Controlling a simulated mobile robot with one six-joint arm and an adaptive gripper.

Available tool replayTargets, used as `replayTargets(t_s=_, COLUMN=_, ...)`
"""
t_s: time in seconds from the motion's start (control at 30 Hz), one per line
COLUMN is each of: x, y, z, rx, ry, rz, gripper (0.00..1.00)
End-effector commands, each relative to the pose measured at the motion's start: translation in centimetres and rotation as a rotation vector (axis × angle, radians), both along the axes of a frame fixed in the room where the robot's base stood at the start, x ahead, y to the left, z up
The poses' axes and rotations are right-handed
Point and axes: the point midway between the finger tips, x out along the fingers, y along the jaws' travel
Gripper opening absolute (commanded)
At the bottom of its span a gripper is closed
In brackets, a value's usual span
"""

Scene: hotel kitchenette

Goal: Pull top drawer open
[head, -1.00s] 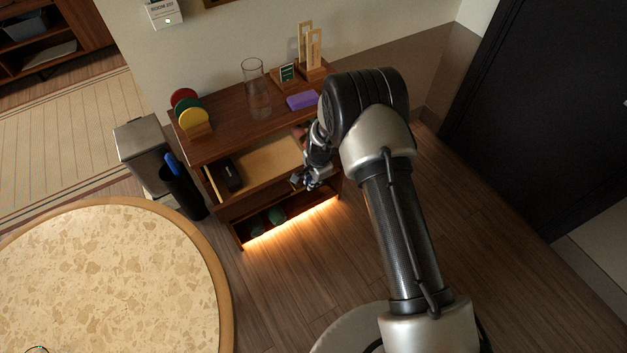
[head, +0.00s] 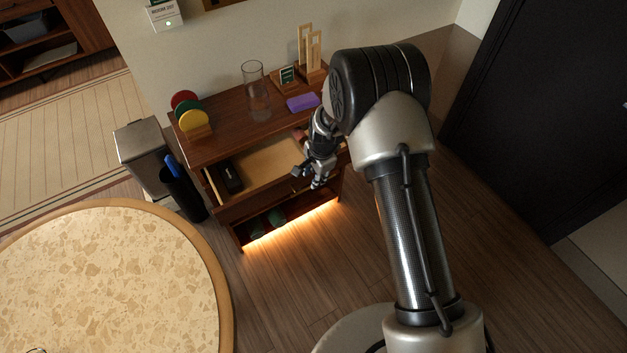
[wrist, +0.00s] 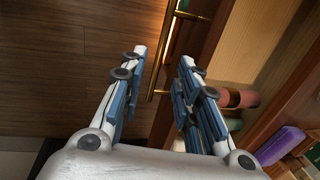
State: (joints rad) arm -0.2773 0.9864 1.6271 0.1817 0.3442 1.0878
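The top drawer (head: 258,172) of the brown cabinet is pulled out, and its tan inside shows in the head view. Its wooden front also shows in the wrist view (wrist: 205,35). A brass bar handle (wrist: 167,48) runs along that front. My gripper (head: 314,183) is at the right part of the drawer front. In the wrist view my gripper (wrist: 164,58) has its two fingers apart, and the handle appears in the gap between them. I cannot tell whether either finger touches it. The arm hides the drawer's right end.
A black box (head: 230,177) lies in the drawer, and a reddish cylinder (wrist: 236,98) shows inside it. A glass vase (head: 256,92), a purple block (head: 302,102) and coloured discs (head: 192,121) stand on top. A bin (head: 182,190) and round table (head: 222,270) are at left.

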Motion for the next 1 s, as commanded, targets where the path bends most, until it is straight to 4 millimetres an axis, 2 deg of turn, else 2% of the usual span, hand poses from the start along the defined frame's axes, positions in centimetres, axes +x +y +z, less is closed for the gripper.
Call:
replayTargets(t_s=0.1, x=-0.4, y=-0.3, z=2.6, rx=0.001, ry=-0.002, rz=-0.001, gripper=0.30)
replayTargets(t_s=0.3, x=-0.8, y=-0.6, z=5.2, rx=0.001, ry=-0.001, rz=-0.001, gripper=0.30)
replayTargets(t_s=0.67, x=-1.0, y=-0.7, z=5.9, rx=0.000, ry=0.002, rz=-0.001, gripper=0.30)
replayTargets(t_s=0.77, x=-1.0, y=-0.7, z=6.1, rx=0.000, ry=0.000, rz=0.002, gripper=0.35)
replayTargets(t_s=0.87, x=-1.1, y=-1.2, z=8.0, rx=-0.003, ry=-0.013, rz=0.025, gripper=0.42)
replayTargets(t_s=0.97, x=-1.6, y=-2.3, z=11.9, rx=-0.012, ry=-0.038, rz=0.081, gripper=0.48)
replayTargets(t_s=1.0, x=-2.0, y=-2.9, z=13.9, rx=-0.018, ry=-0.053, rz=0.114, gripper=0.51)
